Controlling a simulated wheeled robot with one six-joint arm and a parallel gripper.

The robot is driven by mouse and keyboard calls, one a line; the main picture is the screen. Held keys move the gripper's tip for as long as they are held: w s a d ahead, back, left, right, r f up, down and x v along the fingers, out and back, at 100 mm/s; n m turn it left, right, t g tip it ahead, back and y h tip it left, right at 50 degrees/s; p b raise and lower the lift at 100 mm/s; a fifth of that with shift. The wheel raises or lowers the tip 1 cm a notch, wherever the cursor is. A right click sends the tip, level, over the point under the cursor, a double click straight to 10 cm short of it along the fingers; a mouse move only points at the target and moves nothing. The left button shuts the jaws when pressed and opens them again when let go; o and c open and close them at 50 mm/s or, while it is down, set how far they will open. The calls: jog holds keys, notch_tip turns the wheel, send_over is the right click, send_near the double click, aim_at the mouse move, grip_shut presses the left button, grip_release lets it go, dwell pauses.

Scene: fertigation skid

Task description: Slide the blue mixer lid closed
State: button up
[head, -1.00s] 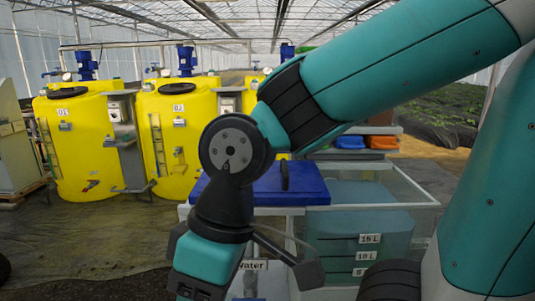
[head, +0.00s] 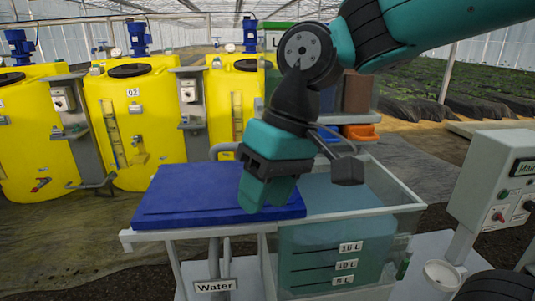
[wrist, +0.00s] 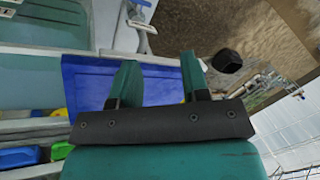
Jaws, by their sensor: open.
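The blue mixer lid (head: 185,195) lies flat on the left of the skid frame, beside the clear mixer tank (head: 345,235). The tank's top is uncovered to the right of the lid, and bluish liquid shows inside. My gripper (head: 264,207) hangs over the lid's right end, pointing down, and hides part of it. In the wrist view my gripper (wrist: 160,60) is open, its two teal fingers apart with the blue lid (wrist: 160,88) behind them. No lid handle is visible now. I cannot tell whether the fingers touch the lid.
Yellow tanks (head: 135,115) stand behind. A control box (head: 495,185) is at the right. An orange bin (head: 360,132) sits on a shelf behind the mixer tank. A Water label (head: 213,286) hangs below the lid. Open floor lies at the left.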

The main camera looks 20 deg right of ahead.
jog(key=w+d+r+m+h+p, duration=0.1)
jog(key=w+d+r+m+p, duration=0.1)
jog(key=w+d+r+m, duration=0.35)
jog(key=w+d+r+m+h+p, duration=0.1)
jog(key=w+d+r+m, duration=0.1)
jog(key=w+r, duration=0.65)
jog(key=a+f, duration=0.1)
jog(key=f, duration=0.5)
jog(key=w+a+f, duration=0.1)
jog(key=f, duration=0.5)
jog(key=w+a+f+b, duration=0.1)
jog(key=f, duration=0.5)
jog(key=shift+w+a+f, duration=0.1)
jog(key=shift+f, duration=0.2)
grip_shut()
